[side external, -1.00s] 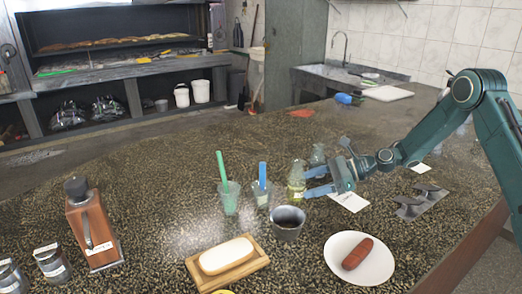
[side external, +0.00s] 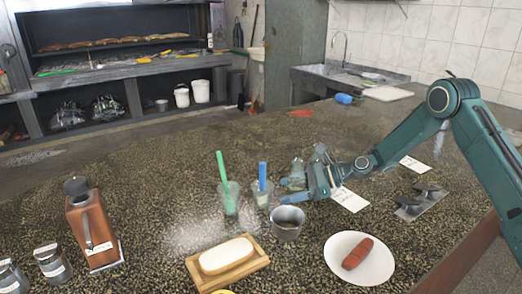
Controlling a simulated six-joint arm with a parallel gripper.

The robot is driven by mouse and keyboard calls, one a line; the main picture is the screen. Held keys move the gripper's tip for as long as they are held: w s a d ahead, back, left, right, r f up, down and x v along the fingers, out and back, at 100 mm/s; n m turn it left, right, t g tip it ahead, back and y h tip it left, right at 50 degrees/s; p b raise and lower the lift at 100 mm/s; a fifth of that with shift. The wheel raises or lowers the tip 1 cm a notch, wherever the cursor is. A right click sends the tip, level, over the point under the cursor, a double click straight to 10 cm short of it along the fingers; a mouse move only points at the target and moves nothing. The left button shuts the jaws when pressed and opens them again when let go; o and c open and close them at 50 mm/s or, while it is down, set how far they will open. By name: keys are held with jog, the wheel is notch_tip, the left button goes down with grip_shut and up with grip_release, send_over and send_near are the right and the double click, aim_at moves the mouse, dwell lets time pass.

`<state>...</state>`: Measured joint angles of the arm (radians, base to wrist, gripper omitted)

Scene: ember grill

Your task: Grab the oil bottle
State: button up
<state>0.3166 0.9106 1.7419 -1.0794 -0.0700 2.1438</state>
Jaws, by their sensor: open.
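The oil bottle (side external: 297,171) stands on the speckled counter right of the cups, mostly hidden by my gripper; its upper part shows above the near finger. My gripper (side external: 287,191) is open, low over the counter, with its bluish fingers pointing left at the bottle. The fingers overlap the bottle in this view; I cannot tell whether it lies between them or behind them, or whether they touch it.
Close by stand a cup with a green utensil (side external: 228,196), a cup with a blue one (side external: 263,190) and a dark metal cup (side external: 288,223). A clear bottle (side external: 319,153) is behind my gripper. A plate (side external: 384,266) with a sausage and a wooden board (side external: 249,270) are in front.

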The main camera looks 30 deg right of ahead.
dwell(0.5)
jog(key=c, duration=1.2)
jog(key=shift+r, duration=0.25)
jog(key=shift+r, duration=9.75)
